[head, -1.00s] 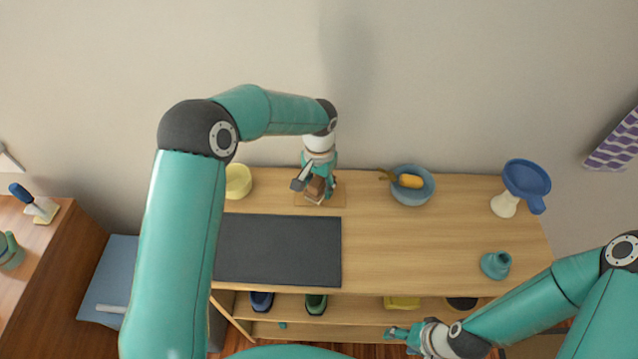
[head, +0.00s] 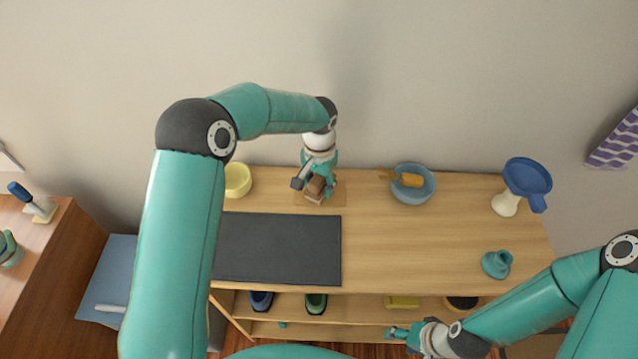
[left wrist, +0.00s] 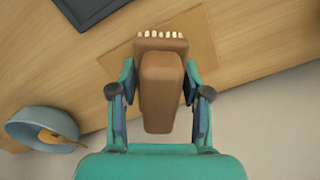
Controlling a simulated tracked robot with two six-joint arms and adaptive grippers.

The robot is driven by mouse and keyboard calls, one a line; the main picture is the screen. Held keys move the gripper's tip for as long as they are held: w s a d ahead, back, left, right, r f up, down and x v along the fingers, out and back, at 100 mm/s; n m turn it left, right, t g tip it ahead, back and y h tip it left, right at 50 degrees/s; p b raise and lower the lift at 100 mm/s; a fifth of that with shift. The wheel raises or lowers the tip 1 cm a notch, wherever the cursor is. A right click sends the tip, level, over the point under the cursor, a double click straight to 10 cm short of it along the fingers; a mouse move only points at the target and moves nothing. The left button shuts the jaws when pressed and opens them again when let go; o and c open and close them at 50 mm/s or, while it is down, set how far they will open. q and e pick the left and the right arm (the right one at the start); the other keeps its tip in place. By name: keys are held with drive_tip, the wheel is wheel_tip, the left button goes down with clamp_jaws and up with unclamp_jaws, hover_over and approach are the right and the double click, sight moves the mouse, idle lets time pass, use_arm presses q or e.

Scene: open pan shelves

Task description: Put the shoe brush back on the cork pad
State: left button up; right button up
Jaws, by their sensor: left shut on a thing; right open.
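The shoe brush (left wrist: 160,80) is brown with a row of pale bristle tufts along one end. My left gripper (left wrist: 160,100) is shut on it, one finger on each side. In the head view the brush (head: 317,187) is partly hidden by my left gripper (head: 316,182). The cork pad (left wrist: 205,45) is a thin tan rectangle on the shelf top; it also shows in the head view (head: 338,195). The brush overlaps the pad in both views; I cannot tell whether it touches it. My right gripper (head: 400,333) is open and empty, low in front of the shelves.
A dark mat (head: 280,250) lies in front of the pad. A yellow bowl (head: 237,180) stands left of it. A blue bowl (head: 415,186) with an orange-handled thing stands to the right. A blue funnel-like piece (head: 526,178) and a teal piece (head: 497,264) are farther right.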

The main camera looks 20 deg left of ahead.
use_arm(q)
drive_tip(key=shift+f+b, duration=0.5)
drive_tip(key=shift+f, duration=0.15)
idle(0.8)
drive_tip(key=o, duration=1.2)
drive_tip(key=shift+o, duration=0.2)
drive_tip(key=shift+r, duration=0.2)
drive_tip(key=shift+r+p, duration=2.5)
drive_tip(key=shift+r, duration=1.35)
wheel_tip(320, 180, up, 12)
drive_tip(key=shift+f, duration=0.15)
